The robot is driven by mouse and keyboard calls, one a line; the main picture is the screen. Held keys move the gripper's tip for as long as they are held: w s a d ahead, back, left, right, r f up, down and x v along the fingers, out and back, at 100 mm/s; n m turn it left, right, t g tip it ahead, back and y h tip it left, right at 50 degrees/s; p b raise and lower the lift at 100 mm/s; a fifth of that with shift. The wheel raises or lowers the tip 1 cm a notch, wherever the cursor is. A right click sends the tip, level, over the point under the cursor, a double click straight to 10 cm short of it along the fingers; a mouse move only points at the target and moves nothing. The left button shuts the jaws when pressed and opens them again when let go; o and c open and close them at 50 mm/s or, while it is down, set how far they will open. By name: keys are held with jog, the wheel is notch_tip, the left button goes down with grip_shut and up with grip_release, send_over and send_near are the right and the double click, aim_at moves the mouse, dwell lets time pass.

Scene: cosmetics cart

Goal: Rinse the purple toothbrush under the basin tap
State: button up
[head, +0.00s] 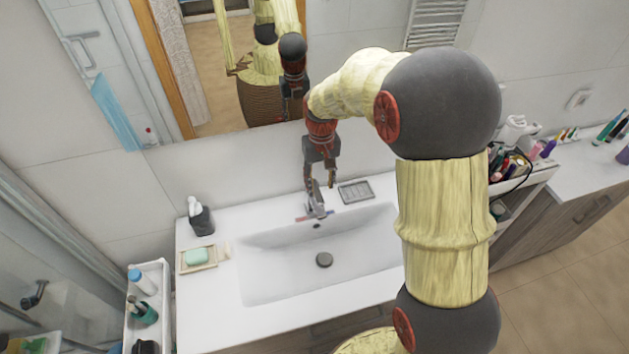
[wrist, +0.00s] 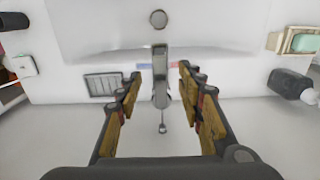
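The basin (head: 285,270) is white and empty, with a round drain in its floor. The grey tap (head: 317,200) stands at its back edge and also shows in the wrist view (wrist: 160,85). My gripper (head: 320,186) is above the tap, pointing down. In the wrist view my gripper (wrist: 160,73) is open, its fingers apart on either side of the tap in the picture, with nothing held between them. I cannot tell whether they touch the tap. I cannot make out a purple toothbrush in either view.
A soap dish (head: 198,257) and dark dispenser (head: 200,219) stand left of the basin. A grey tray (head: 356,191) lies right of the tap. A crowded cart (head: 525,170) stands at right, partly behind my arm. A mirror (head: 240,75) hangs behind.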

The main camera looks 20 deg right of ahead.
aim_at(320, 200)
jog(key=shift+f, duration=3.65)
jog(key=shift+c, duration=1.4)
grip_shut()
